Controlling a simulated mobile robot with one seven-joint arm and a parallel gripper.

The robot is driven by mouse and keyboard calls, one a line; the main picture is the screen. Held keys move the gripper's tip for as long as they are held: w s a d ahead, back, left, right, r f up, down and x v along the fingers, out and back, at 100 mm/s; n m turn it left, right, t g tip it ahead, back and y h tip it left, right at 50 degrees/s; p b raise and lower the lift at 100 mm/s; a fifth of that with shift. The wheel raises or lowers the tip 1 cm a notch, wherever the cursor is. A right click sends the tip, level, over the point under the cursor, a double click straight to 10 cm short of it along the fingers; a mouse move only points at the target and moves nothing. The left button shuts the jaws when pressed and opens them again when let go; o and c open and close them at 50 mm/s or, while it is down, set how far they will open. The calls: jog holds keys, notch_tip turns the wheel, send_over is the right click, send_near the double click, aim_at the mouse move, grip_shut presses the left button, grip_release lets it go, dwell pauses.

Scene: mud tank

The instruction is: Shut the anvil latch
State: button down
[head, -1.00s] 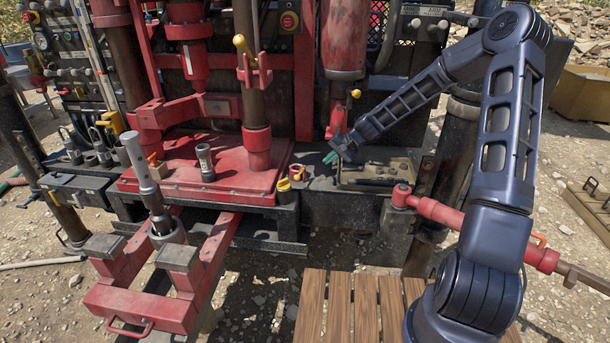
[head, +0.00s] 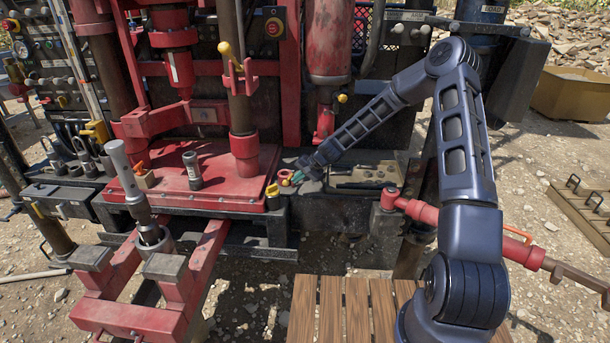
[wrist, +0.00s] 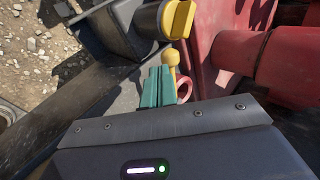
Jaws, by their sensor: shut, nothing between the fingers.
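A small fitting with a red ring (head: 284,176) and a yellow ball-ended lever sits on the dark ledge right of the red deck; I take it for the anvil latch, but the frames do not label it. In the wrist view, the yellow ball-ended lever (wrist: 171,58) stands just beyond my fingertips, and the red ring (wrist: 184,90) is right beside them. My gripper (head: 296,177) has teal fingers, pressed together and empty in the wrist view (wrist: 158,76). I cannot tell whether they touch the lever. The fingers and wrist hide the lever's base.
A yellow knob on a black body (head: 272,190) is close left of the fitting and also shows in the wrist view (wrist: 177,18). The red deck (head: 215,195) carries a short grey cylinder (head: 192,170). A red post (head: 244,150) rises nearby. The wooden slats (head: 330,310) in front are clear.

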jog(key=shift+w+a+f, duration=0.1)
jog(key=shift+a+f, duration=0.15)
jog(key=shift+a, duration=0.2)
jog(key=shift+w+a+f, duration=0.1)
jog(key=shift+a+f, duration=0.1)
jog(key=shift+a, duration=0.2)
